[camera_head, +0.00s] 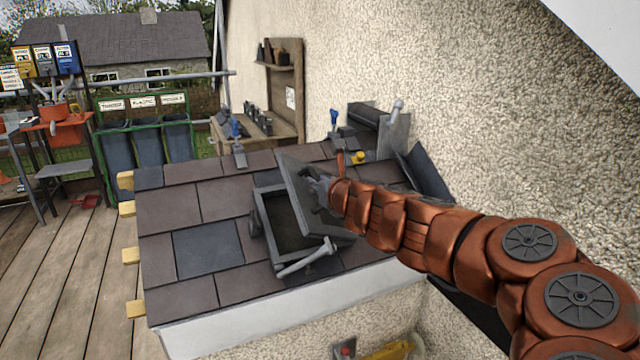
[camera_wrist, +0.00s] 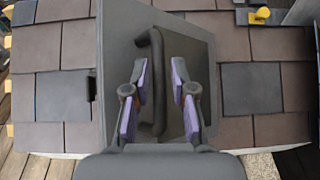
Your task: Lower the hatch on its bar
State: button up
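The hatch lid (camera_head: 297,178) stands tilted up on the tiled roof, with the dark opening inside its grey frame (camera_head: 268,229) in front of it. In the wrist view the lid (camera_wrist: 118,45) fills the middle, with a dark bar-shaped handle (camera_wrist: 157,60) on its face. My gripper (camera_head: 323,188) is at the lid. Its two purple-padded fingers (camera_wrist: 162,82) stand apart, one on each side of the handle, with gaps visible. I cannot tell how deep the handle sits between them. A pale grey bar (camera_head: 308,258) lies across the near edge of the frame.
Brown roof tiles (camera_head: 168,208) surround the hatch, with a blue-grey tile (camera_head: 208,248) to its left. A roughcast wall (camera_head: 480,120) rises on the right. Tools, a yellow item (camera_head: 357,158) and a grey box (camera_head: 380,130) stand along the upper roof edge.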

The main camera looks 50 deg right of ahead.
jog(key=shift+v, duration=1.65)
jog(key=v, duration=0.8)
jog(key=shift+s+a, duration=0.2)
jog(key=shift+s, duration=0.1)
jog(key=shift+r, duration=0.1)
